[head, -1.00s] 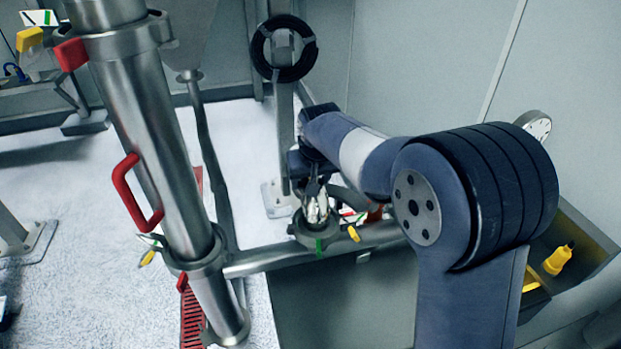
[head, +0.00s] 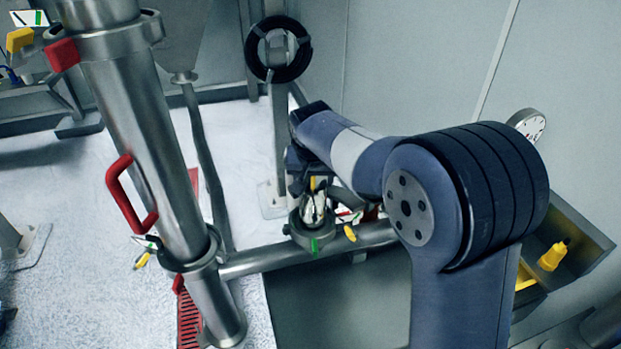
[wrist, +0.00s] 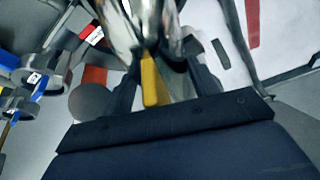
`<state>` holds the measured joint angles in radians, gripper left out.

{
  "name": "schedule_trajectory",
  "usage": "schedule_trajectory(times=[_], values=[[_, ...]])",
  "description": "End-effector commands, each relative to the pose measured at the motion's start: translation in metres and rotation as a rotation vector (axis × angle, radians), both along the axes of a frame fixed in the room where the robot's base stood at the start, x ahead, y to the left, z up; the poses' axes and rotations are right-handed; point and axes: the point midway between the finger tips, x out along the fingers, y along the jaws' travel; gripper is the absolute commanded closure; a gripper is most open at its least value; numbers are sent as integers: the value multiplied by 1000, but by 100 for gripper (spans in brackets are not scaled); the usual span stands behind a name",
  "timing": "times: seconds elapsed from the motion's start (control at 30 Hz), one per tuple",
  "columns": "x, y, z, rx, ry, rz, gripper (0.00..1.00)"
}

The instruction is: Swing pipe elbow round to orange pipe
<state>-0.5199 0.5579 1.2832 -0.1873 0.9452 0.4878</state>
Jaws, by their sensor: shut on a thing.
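The pipe elbow (head: 312,207) is a shiny metal bend in a ring fitting with a green mark, on the horizontal steel pipe. In the wrist view the elbow's bright metal (wrist: 150,15) fills the top middle. My gripper (head: 309,182) is right above the fitting and shut on the elbow; my wrist partly hides the contact. A yellow piece (wrist: 153,82) shows between my dark fingers in the wrist view. I cannot single out an orange pipe with certainty; a red-orange patch (wrist: 94,75) shows left of the fingers.
A thick upright steel pipe (head: 150,150) with a red handle (head: 128,195) stands at left. The horizontal pipe (head: 250,262) runs beneath my gripper. A wall and a dial gauge (head: 527,124) are at right.

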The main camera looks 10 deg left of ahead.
Motion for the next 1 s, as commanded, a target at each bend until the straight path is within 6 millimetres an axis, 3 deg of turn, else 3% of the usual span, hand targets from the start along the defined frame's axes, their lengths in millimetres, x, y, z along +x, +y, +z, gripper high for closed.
schedule_trajectory(times=[1.0], values=[[0,-14,0,1,-2,-227,86]])
